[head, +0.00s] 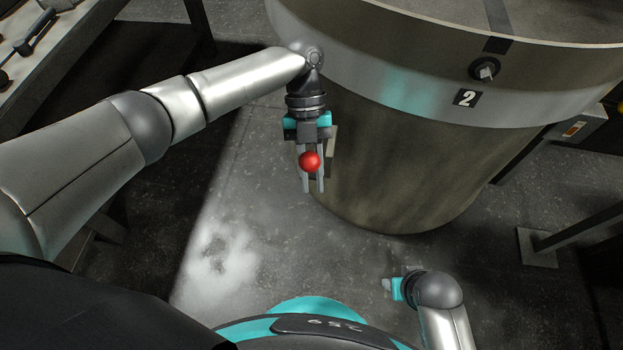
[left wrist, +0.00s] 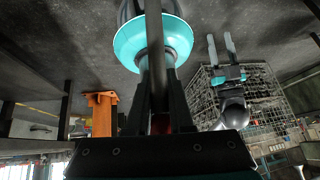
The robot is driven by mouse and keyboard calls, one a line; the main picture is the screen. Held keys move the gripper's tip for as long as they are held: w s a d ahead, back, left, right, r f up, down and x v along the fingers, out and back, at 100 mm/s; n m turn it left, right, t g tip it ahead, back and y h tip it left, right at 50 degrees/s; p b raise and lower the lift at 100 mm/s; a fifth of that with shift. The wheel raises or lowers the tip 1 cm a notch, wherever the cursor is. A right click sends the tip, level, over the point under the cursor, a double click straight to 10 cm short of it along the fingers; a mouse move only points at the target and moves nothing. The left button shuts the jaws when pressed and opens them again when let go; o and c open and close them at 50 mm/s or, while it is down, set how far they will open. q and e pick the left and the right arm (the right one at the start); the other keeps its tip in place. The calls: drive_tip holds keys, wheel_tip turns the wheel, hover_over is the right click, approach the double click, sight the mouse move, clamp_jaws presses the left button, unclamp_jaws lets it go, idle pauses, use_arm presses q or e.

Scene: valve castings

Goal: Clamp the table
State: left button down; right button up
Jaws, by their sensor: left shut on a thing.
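The round table (head: 400,85) with a pale band and a "2" plate (head: 466,98) fills the upper right of the head view. My left gripper (head: 313,187) points down in front of its side. It is shut on a lever with a red ball knob (head: 309,161), which shows between the fingers. In the left wrist view a dark bar (left wrist: 157,60) runs between the fingers, with a little red (left wrist: 160,124) at its lower end. The lever's joint to the table is hidden. My right gripper (head: 388,285) is low, away from the table; its fingers (left wrist: 222,48) stand apart and empty.
A dark round fitting (head: 485,68) sits on the table's band, above the plate. A workbench (head: 60,60) with tools is at the upper left. A grey box (head: 580,128) and a metal leg stand at the right. The floor (head: 235,240) in front is clear.

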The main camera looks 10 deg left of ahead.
use_arm(q)
drive_tip(key=shift+w+d+r, duration=0.1)
drive_tip(key=shift+w+r, duration=0.05)
drive_tip(key=shift+r, duration=0.15)
use_arm(e)
drive_tip(key=shift+r, duration=0.1)
use_arm(q)
drive_tip(key=c, duration=1.1)
unclamp_jaws()
drive_tip(key=shift+o, duration=1.4)
drive_tip(key=shift+f, duration=0.15)
drive_tip(key=p+v, duration=0.2)
drive_tip(key=v, duration=1.3)
use_arm(e)
drive_tip(key=shift+g, duration=0.3)
drive_tip(key=shift+s+d+f, duration=0.2)
drive_tip(key=shift+s+f, duration=0.2)
drive_tip(key=shift+f, duration=0.4)
drive_tip(key=shift+s+d+f, duration=0.15)
drive_tip(key=shift+s+f, duration=0.25)
drive_tip(key=shift+f, duration=0.35)
drive_tip(key=shift+s+d+f, duration=0.2)
drive_tip(key=shift+s+f, duration=0.2)
drive_tip(key=shift+f, duration=0.4)
